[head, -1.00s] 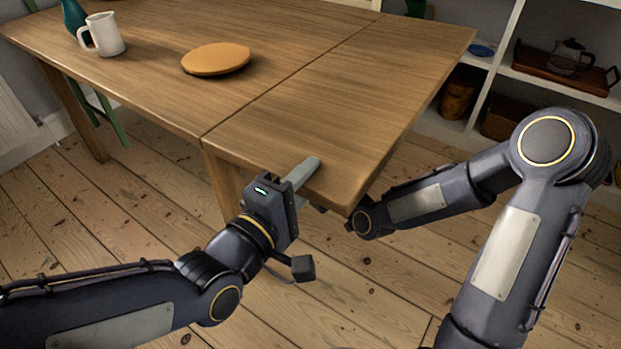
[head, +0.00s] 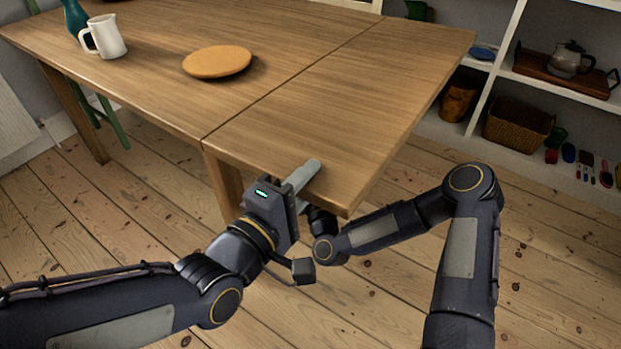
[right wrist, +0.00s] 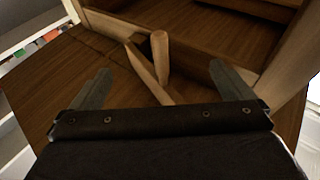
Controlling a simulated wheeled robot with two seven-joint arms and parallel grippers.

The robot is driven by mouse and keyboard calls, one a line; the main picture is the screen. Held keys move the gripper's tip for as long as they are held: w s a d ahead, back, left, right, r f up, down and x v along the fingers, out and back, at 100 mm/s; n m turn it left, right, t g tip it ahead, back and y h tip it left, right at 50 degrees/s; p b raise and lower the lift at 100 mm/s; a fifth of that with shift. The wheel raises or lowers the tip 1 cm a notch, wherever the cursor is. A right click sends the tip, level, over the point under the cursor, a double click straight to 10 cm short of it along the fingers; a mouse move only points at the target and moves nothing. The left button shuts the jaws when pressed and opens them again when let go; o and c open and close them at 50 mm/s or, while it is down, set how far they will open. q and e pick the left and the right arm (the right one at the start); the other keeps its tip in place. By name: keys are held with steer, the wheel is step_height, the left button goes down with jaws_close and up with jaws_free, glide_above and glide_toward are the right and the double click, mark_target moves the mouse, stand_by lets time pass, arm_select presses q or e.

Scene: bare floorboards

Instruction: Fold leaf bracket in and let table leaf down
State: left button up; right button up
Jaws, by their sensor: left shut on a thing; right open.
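The table leaf (head: 350,110) is up, level with the wooden table top (head: 150,50); a thin seam separates them. My left gripper (head: 308,184) is shut on the leaf's near edge, one finger lying on top. My right arm reaches under the leaf's near corner, and its gripper is hidden there in the head view. In the right wrist view, my right gripper (right wrist: 160,72) is open below the leaf's underside (right wrist: 80,75). The wooden leaf bracket (right wrist: 141,67) slants out from the frame, with a round peg (right wrist: 160,55) between the fingers, apparently not gripped.
A round wooden board (head: 217,61), a white jug (head: 106,37) and a teal vase (head: 75,18) stand on the fixed top. A table leg (head: 225,185) stands near the seam. Shelves with a basket (head: 518,127) are at the right. The floor in front is clear.

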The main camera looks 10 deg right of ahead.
steer(key=shift+x, duration=4.15)
steer(key=shift+c, duration=0.3)
